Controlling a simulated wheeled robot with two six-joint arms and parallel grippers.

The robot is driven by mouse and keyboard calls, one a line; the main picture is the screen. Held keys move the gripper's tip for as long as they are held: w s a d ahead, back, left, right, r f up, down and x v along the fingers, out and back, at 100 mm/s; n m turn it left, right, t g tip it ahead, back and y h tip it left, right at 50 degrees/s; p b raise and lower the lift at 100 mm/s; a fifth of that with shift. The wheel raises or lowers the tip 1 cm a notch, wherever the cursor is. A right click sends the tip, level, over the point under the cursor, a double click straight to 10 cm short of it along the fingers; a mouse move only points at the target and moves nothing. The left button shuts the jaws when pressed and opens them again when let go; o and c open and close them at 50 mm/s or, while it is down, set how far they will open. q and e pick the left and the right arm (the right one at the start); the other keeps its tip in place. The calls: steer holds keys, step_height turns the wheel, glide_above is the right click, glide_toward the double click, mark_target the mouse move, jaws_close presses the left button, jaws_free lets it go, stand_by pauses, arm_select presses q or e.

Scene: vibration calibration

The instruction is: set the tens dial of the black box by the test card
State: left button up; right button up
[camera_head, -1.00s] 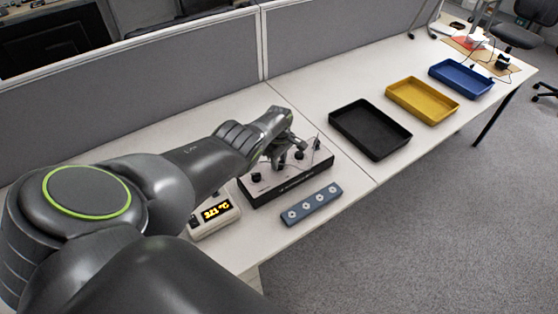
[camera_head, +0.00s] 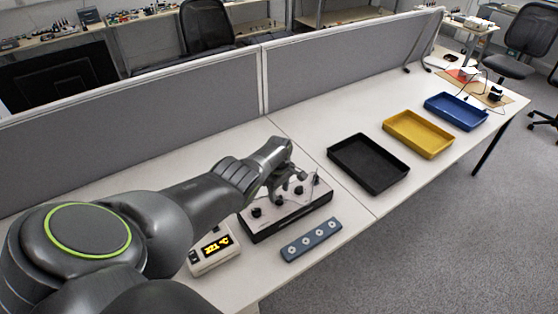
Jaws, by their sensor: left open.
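The black box (camera_head: 290,223) stands on the table with a pale top panel and a row of black dials. One dial (camera_head: 257,212) shows clear at its left end, and another dial (camera_head: 278,199) is beside it. My left gripper (camera_head: 291,187) is open over the dials right of the middle; I cannot tell whether it touches one. It partly hides the panel, and the labels are too small to read. No test card can be made out for sure. My right gripper is not in view.
A meter with a lit yellow display (camera_head: 215,246) and a blue-grey strip with several round fittings (camera_head: 311,240) lie near the box. Black (camera_head: 369,163), yellow (camera_head: 418,134) and blue (camera_head: 456,111) trays stand to the right. A grey partition (camera_head: 130,150) runs behind.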

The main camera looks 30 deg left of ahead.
arm_select(q)
step_height(320, 180, up, 6)
steer(key=p, duration=0.3)
steer(key=shift+r, duration=0.1)
step_height(320, 180, up, 7)
glide_above(279, 197)
steer(key=shift+r+p, duration=0.4)
steer(key=shift+r, duration=0.25)
steer(key=shift+d, duration=0.1)
